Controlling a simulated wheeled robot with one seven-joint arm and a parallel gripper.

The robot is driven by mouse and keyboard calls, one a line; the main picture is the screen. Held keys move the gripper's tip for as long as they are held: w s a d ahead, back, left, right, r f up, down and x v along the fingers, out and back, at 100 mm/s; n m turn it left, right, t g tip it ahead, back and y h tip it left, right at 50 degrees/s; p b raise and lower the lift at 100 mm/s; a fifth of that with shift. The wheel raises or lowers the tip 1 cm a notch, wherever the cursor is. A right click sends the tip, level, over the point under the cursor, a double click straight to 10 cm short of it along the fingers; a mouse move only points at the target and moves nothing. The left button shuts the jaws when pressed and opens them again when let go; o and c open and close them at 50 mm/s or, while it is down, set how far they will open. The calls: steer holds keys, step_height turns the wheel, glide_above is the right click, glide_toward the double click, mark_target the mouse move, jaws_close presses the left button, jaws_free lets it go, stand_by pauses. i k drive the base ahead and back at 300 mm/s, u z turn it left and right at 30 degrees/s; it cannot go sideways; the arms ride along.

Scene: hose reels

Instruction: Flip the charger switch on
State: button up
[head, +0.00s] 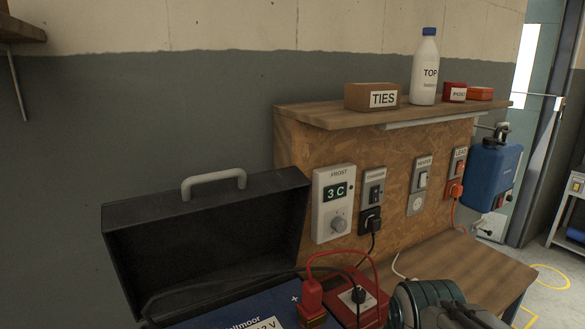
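The charger switch (376,192) is a dark rocker on a grey wall plate whose small label seems to read CHARGER. The plate is on the chipboard panel, between the white FROST unit and the HEATER plate. A black plug (370,221) sits in the socket below the rocker, and its cable hangs down. I cannot tell which way the rocker is set.
The FROST unit (334,204) shows 3 C. The HEATER plate (421,186) and LEAD plate (456,175) are to the right. An open black case (205,235) with a blue battery (245,310) and a red charger box (357,301) stand below. The wooden shelf (400,115) overhangs the panel.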

mark_target(375, 194)
steer(key=k, duration=1.3)
steer(key=z, duration=0.85)
steer(key=i, duration=1.5)
steer(key=u, duration=0.7)
steer(key=i, duration=0.35)
steer(key=u, duration=0.4)
